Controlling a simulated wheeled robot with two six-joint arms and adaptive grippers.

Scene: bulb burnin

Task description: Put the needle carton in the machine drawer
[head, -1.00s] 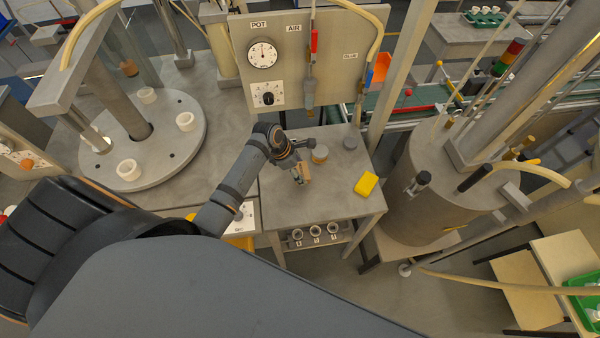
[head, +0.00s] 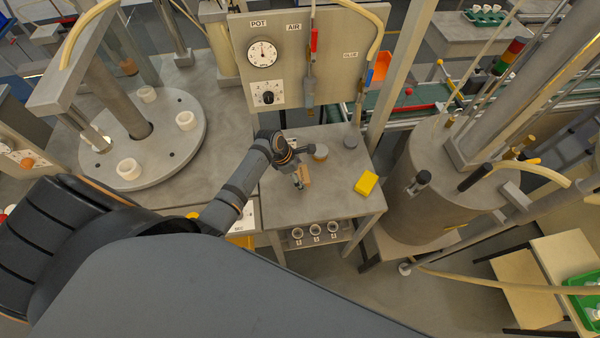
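My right gripper is not in view.
A yellow block (head: 366,183) lies on the bench, right of the gripper. A gauge panel (head: 291,75) rises at the back. A large grey drum (head: 440,200) stands to the right.

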